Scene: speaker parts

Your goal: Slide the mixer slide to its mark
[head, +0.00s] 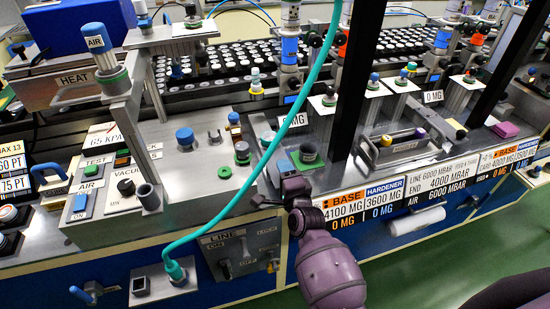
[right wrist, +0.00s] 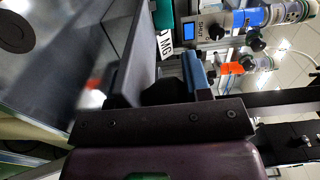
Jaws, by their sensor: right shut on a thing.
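In the right wrist view my right gripper (right wrist: 165,85) shows large and dark, with a blue piece (right wrist: 198,75) close beside the fingers. I cannot make out the slide's mark. My left gripper is not in view.
A teal hose (head: 250,178) arches past the gripper's left side down to a socket at the front. A label panel (head: 345,205) lies right of the gripper. Racks of vials (head: 215,65) fill the back.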

